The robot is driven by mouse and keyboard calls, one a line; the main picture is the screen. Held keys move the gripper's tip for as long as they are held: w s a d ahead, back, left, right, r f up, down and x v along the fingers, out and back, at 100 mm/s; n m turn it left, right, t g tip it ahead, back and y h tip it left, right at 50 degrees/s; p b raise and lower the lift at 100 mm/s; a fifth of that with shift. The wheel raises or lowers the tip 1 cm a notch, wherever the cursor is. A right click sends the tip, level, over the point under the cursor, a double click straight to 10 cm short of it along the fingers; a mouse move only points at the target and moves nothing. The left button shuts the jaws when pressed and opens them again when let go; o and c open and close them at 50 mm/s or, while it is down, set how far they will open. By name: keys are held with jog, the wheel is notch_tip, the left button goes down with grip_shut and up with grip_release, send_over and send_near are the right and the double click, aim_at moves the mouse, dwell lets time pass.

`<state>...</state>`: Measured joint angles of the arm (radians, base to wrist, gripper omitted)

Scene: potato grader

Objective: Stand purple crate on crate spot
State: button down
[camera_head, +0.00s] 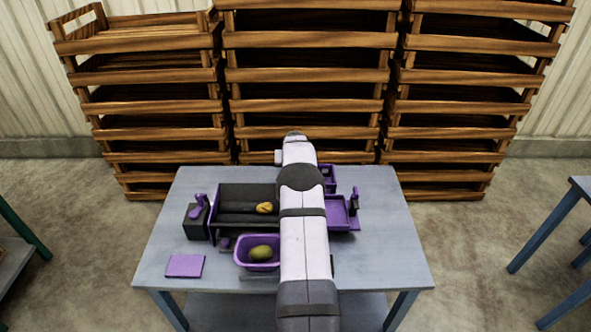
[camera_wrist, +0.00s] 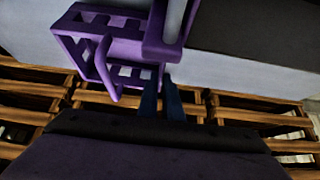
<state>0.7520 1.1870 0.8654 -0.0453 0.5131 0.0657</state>
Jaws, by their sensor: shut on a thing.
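A slatted purple crate (camera_wrist: 68,42) shows at upper left in the wrist view; part of it also seems to show behind my arm in the head view (camera_head: 330,175). My gripper (camera_wrist: 161,84) has dark blue fingers close together, their tips against a purple part by the crate. It is shut on that part, which looks like the crate's, though the exact grip is unclear. In the head view my arm hides the gripper. A flat purple square (camera_head: 185,266) lies at the table's front left and may be the crate spot; no other marked spot is clear.
The grey table (camera_head: 160,240) holds a dark purple-edged grader bed (camera_head: 235,195) with a yellow potato (camera_head: 265,208), a purple tub (camera_head: 243,256) holding an olive potato (camera_head: 261,253), and a purple tray (camera_head: 338,213). Stacked wooden crates (camera_head: 305,75) rise behind.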

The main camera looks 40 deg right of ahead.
jog(key=shift+f+b, duration=0.4)
jog(key=shift+f, duration=0.05)
dwell(0.8)
jog(key=c, duration=1.8)
grip_release()
jog(key=shift+c, duration=0.2)
notch_tip(320, 180, up, 9)
jog(key=p, duration=0.5)
